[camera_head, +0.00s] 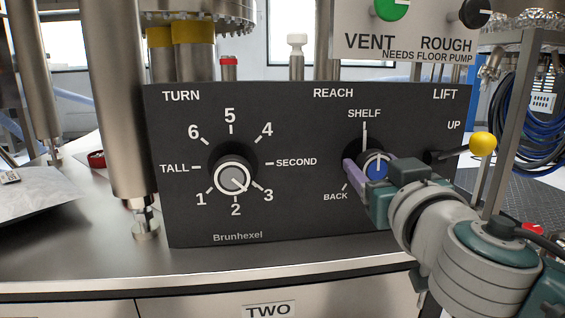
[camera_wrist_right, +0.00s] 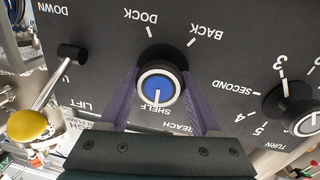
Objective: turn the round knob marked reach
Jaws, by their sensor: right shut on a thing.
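The reach knob (camera_head: 377,167) is a round dark knob with a blue cap and white ring, below the word REACH on the dark panel (camera_head: 300,215). In the wrist view the knob (camera_wrist_right: 157,88) has its white pointer line toward SHELF. My right gripper (camera_head: 366,164) comes in from the lower right. In the wrist view, its purple fingers (camera_wrist_right: 160,80) lie on either side of the knob, shut on it. The far finger is partly hidden in the head view. My left gripper is not in view.
The turn knob (camera_head: 233,178) is left of the reach knob. A lift lever with a yellow ball (camera_head: 482,143) sticks out close to my right wrist. A green vent knob (camera_head: 390,9) and black rough knob (camera_head: 475,12) are above. A metal column (camera_head: 120,100) stands left.

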